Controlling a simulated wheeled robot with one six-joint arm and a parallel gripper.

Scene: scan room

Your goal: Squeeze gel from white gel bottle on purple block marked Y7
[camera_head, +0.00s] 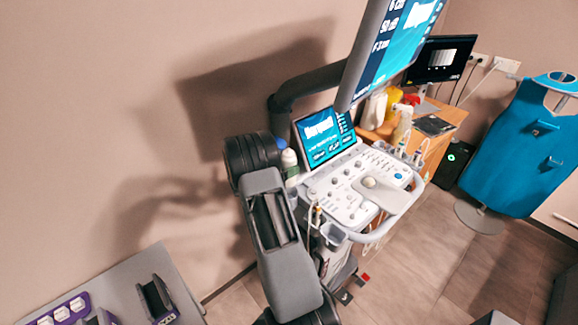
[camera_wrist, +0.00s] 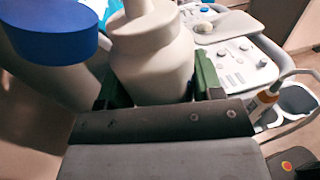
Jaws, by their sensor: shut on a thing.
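The white gel bottle (camera_wrist: 152,62) stands between the two green-edged fingers of my gripper (camera_wrist: 160,88) in the wrist view. The fingers are shut on its body, and its narrower neck rises above them. Its top also shows in the head view (camera_head: 289,158), just beyond my arm beside the console; my arm hides its lower part. Purple pieces lie on a grey table at the lower left of the head view: a holder with white inserts (camera_head: 68,308) and a piece with a dark cradle (camera_head: 158,300). No Y7 mark is readable.
A bottle with a blue cap (camera_wrist: 52,32) stands close left of the gripped bottle. The ultrasound console (camera_head: 360,188) is to the right, its monitor (camera_head: 395,40) overhead. The grey table (camera_head: 125,275) is lower left.

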